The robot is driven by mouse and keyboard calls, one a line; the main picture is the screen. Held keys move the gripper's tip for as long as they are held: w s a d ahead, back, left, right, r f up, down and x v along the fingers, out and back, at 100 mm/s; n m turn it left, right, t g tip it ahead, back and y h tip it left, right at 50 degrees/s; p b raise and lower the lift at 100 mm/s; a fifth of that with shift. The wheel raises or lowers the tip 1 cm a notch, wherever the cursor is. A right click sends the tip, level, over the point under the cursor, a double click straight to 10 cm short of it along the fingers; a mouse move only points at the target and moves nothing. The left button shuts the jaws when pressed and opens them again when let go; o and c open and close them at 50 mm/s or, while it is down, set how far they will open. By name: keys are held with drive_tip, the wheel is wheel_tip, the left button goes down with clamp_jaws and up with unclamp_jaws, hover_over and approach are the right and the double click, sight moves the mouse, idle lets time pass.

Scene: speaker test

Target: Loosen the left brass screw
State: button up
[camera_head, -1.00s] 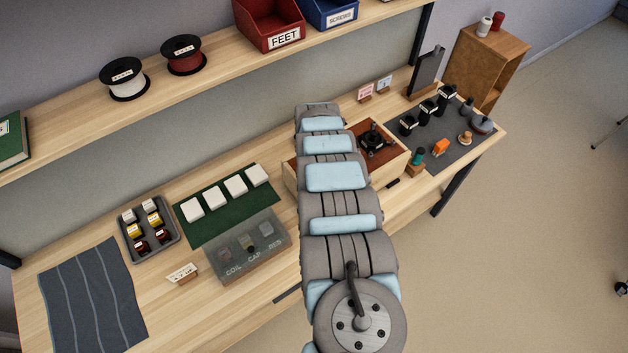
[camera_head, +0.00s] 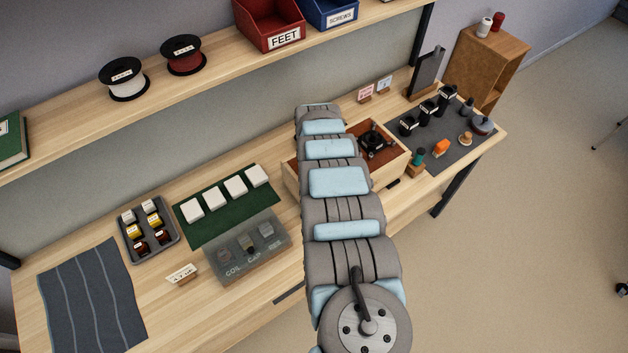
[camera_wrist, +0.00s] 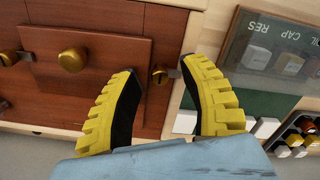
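The reddish-brown wooden speaker box (camera_head: 398,160) stands on the bench, partly behind my arm in the head view. In the wrist view its dark red panel (camera_wrist: 110,45) bears a large round brass knob (camera_wrist: 73,60) and another brass piece (camera_wrist: 10,58) at the left edge. A small brass screw (camera_wrist: 158,76) sits at the panel's right side, beside a thin metal tab. My gripper (camera_wrist: 160,72) is open, with one yellow finger on each side of this screw. I cannot tell whether the fingers touch anything. The head view hides the gripper behind the arm.
A clear lidded parts case (camera_head: 247,248) and a green mat (camera_head: 225,207) with white blocks lie left of the box. A grey tray (camera_head: 147,230) holds small jars. A dark mat (camera_head: 445,135) with several items lies on the right. A shelf (camera_head: 210,75) runs above.

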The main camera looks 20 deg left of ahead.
drive_tip(key=shift+r, duration=0.1)
wheel_tip(320, 180, up, 12)
idle(1.0)
idle(0.5)
